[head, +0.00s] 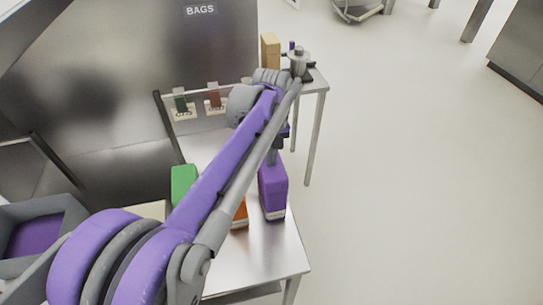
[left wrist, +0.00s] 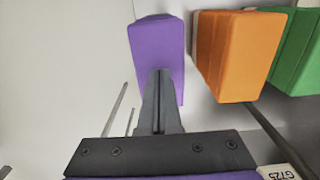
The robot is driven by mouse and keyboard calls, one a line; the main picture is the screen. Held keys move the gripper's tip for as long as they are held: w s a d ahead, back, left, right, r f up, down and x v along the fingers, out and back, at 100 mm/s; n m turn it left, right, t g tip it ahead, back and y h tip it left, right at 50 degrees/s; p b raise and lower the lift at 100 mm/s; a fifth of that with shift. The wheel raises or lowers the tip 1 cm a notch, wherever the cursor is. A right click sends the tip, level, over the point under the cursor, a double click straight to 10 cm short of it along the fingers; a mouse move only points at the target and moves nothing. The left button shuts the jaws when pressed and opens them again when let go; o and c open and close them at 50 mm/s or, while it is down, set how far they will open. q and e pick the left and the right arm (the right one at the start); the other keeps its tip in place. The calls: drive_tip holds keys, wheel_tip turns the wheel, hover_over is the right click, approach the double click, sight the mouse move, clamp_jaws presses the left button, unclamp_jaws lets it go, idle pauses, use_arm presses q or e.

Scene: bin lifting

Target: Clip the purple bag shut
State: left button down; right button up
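The purple bag (head: 272,188) stands upright near the right edge of the metal table in the head view. It also shows in the left wrist view (left wrist: 157,45), beyond my fingers. My left gripper (head: 277,157) is just above the top of the purple bag, with my arm crossing the picture in front. In the left wrist view its fingers (left wrist: 160,75) are together and overlap the bag; I see nothing between them and cannot tell whether they touch it. A green clip (head: 181,103) and a red clip (head: 213,97) hang on a rack. My right gripper is out of view.
An orange bag (left wrist: 238,55) and a green bag (left wrist: 295,55) stand beside the purple one; the green one also shows in the head view (head: 183,180). A tan box (head: 270,50) stands on the farther table. Open floor lies to the right.

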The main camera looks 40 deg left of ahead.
use_arm(q)
drive_tip(key=shift+r+p, duration=1.7)
drive_tip(key=shift+r, duration=1.8)
drive_tip(key=shift+w, duration=0.1)
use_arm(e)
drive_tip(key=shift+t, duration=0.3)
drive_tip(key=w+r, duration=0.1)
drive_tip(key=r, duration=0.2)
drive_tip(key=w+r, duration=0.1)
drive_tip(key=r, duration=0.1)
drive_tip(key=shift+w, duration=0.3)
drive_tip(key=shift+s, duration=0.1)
use_arm(q)
drive_tip(key=s+d+f+m+t, duration=0.6)
drive_tip(key=s+d+f+m, duration=0.4)
drive_tip(key=d, duration=0.4)
drive_tip(key=shift+s+d+f, duration=0.25)
drive_tip(key=shift+s+f, duration=0.1)
drive_tip(key=shift+f, duration=0.3)
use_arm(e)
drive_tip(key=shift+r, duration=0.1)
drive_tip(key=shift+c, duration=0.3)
